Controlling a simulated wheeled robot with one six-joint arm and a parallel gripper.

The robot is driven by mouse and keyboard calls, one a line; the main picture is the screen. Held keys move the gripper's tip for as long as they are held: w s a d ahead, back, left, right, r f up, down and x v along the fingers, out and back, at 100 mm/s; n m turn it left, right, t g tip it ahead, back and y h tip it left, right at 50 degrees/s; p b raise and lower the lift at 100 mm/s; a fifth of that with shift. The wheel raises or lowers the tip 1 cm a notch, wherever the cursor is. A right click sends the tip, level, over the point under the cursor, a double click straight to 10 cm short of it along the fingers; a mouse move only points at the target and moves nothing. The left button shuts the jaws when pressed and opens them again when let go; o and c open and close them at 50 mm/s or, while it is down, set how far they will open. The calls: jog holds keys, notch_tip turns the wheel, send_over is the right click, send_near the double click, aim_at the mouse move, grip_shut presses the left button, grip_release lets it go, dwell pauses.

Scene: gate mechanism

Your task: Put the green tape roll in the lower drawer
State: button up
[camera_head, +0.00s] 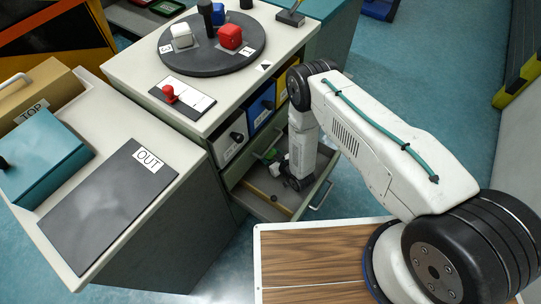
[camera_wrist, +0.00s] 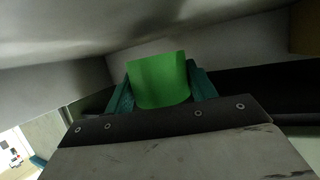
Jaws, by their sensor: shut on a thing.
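A green tape roll (camera_wrist: 160,80) is held between the two teal fingers of my gripper (camera_wrist: 160,88) in the wrist view. My gripper is shut on it. Grey walls rise close around it in that view. In the head view, my arm reaches down into the open lower drawer (camera_head: 262,207), below the cabinet's front. A small green patch (camera_head: 270,155) shows at my gripper there, near the drawer's back, partly hidden. Whether the roll touches the drawer's floor I cannot tell.
Above the drawer, the cabinet has small bins with dark knobs (camera_head: 236,137). Its top carries a dark turntable (camera_head: 212,45) with a red block and a white block, and a red knob (camera_head: 169,93) on a plate. At left stands a counter with a grey OUT pad (camera_head: 105,205) and a teal box (camera_head: 42,158).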

jog(key=shift+f, duration=0.5)
jog(key=o, duration=1)
jog(key=shift+r, duration=0.25)
jog(key=v, duration=0.8)
jog(key=shift+w+a+r, duration=0.1)
jog(key=shift+w+r, duration=0.05)
jog(key=shift+r, duration=0.1)
